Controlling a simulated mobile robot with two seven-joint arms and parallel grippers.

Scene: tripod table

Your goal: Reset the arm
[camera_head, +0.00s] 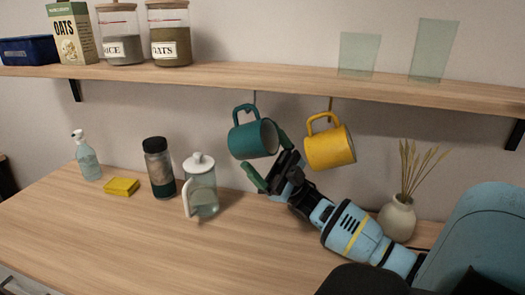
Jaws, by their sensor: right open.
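My right gripper (268,160) is open, with its green fingers spread just below the teal mug (252,138). The teal mug hangs tilted by its handle from a hook under the shelf. The upper finger is close to the mug's right side; I cannot tell whether it touches. A yellow mug (331,147) hangs from another hook to the right, above my right forearm. My left gripper is not in view.
A wooden shelf (290,80) holds jars, an oats box and two glasses. On the counter (110,235) stand a spray bottle (87,158), yellow sponge (122,187), dark bottle (159,168), glass pitcher (203,190) and vase (397,218). The counter's front left is clear.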

